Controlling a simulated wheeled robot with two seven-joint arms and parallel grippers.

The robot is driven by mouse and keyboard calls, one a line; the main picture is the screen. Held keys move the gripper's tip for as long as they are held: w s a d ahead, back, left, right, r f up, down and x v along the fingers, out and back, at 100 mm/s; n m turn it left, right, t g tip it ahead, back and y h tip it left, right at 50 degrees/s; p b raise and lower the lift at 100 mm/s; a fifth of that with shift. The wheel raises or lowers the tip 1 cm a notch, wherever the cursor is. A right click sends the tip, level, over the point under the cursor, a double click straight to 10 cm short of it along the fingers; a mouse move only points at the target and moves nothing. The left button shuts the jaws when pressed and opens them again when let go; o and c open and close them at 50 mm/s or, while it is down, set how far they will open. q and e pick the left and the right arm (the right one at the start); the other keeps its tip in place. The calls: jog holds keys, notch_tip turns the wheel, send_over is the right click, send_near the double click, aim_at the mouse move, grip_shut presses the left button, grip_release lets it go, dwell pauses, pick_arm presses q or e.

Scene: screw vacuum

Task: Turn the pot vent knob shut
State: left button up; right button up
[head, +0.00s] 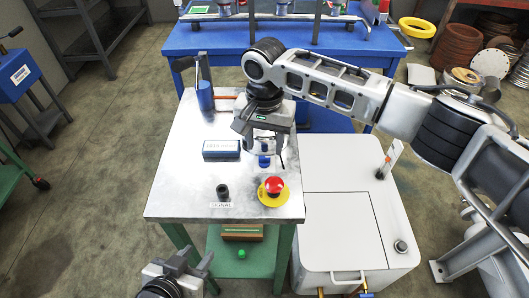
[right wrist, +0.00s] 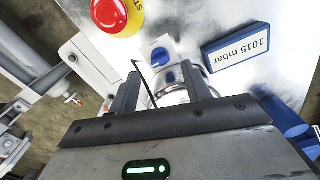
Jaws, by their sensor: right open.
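A small blue knob (head: 264,161), which I take to be the pot vent knob, is on the metal tabletop, behind the red button. In the right wrist view the blue knob (right wrist: 159,56) sits on a pale fitting, just beyond the fingertips. My right gripper (head: 264,147) hangs over the table by the knob. In the right wrist view its two fingers (right wrist: 160,82) are apart, with a shiny rounded metal part beneath them. No contact with the knob shows. My left gripper (head: 181,265) is low in front of the table, away from the knob; its jaw opening is unclear.
A red emergency button (head: 274,185) on a yellow base stands close in front of the knob. A blue display box (head: 221,150) reads 1015 mbar in the right wrist view (right wrist: 238,46). A black knob (head: 222,192) and a blue lever device (head: 205,95) stand left. A white cabinet (head: 340,230) is at right.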

aim_at(264, 156)
pick_arm(q)
jog(key=shift+w, duration=0.2)
pick_arm(e)
jog(key=shift+f, duration=2.25)
pick_arm(q)
jog(key=shift+r, duration=0.1)
pick_arm(e)
jog(key=shift+c, duration=0.3)
jog(key=c, duration=0.9)
pick_arm(q)
jog(key=shift+r, duration=0.15)
pick_arm(e)
jog(key=shift+r, duration=0.1)
